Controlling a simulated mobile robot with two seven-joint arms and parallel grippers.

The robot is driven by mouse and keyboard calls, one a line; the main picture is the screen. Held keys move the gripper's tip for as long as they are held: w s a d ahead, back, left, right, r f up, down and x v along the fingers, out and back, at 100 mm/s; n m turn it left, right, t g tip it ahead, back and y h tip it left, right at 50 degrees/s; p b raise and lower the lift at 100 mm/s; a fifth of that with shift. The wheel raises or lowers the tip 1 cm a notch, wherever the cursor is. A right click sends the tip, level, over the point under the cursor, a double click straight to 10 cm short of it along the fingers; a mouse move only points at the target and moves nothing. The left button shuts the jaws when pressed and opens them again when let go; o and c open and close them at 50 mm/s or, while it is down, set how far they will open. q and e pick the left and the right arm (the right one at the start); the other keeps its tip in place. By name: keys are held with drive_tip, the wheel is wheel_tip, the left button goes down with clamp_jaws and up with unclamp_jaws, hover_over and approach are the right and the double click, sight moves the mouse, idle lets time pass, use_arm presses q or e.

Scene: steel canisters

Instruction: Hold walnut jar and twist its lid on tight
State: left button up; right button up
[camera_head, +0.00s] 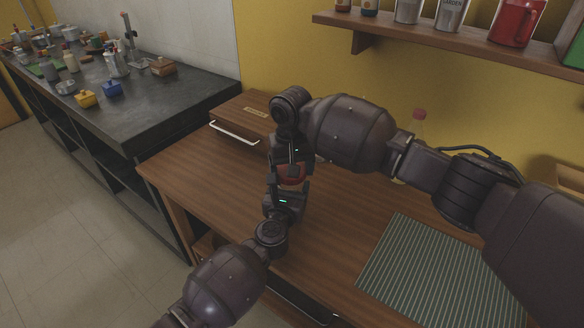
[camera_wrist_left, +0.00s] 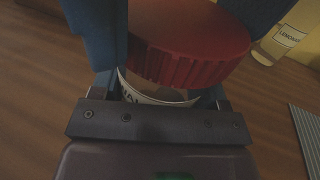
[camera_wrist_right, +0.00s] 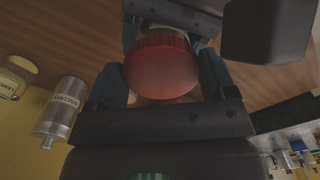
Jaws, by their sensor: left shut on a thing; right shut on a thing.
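My left gripper (camera_head: 288,190) is shut on the jar body from the near side. My right gripper (camera_head: 292,162) comes from the far side and is shut on the lid, its fingers at both edges. I cannot tell how tightly the lid sits.
A wooden box with a handle (camera_head: 233,131) stands at the table's back left. A red-capped bottle (camera_head: 418,122) is behind my right arm. A striped mat (camera_head: 430,275) lies at the right. A steel biscuits canister (camera_wrist_right: 62,108) shows in the right wrist view. A shelf (camera_head: 450,36) hangs above.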

drive_tip(key=m, duration=0.5)
drive_tip(key=shift+a, duration=0.2)
drive_tip(key=m, duration=0.3)
drive_tip(key=shift+a, duration=0.1)
drive_tip(key=m, duration=0.4)
drive_tip(key=shift+w+a+m, duration=0.15)
drive_tip(key=shift+m, duration=0.25)
drive_tip(key=m, duration=1)
drive_tip(key=shift+w, duration=0.3)
drive_tip(key=m, duration=0.4)
drive_tip(key=shift+w, duration=0.1)
drive_tip(key=m, duration=0.4)
drive_tip(key=shift+w, duration=0.1)
drive_tip(key=o, duration=0.8)
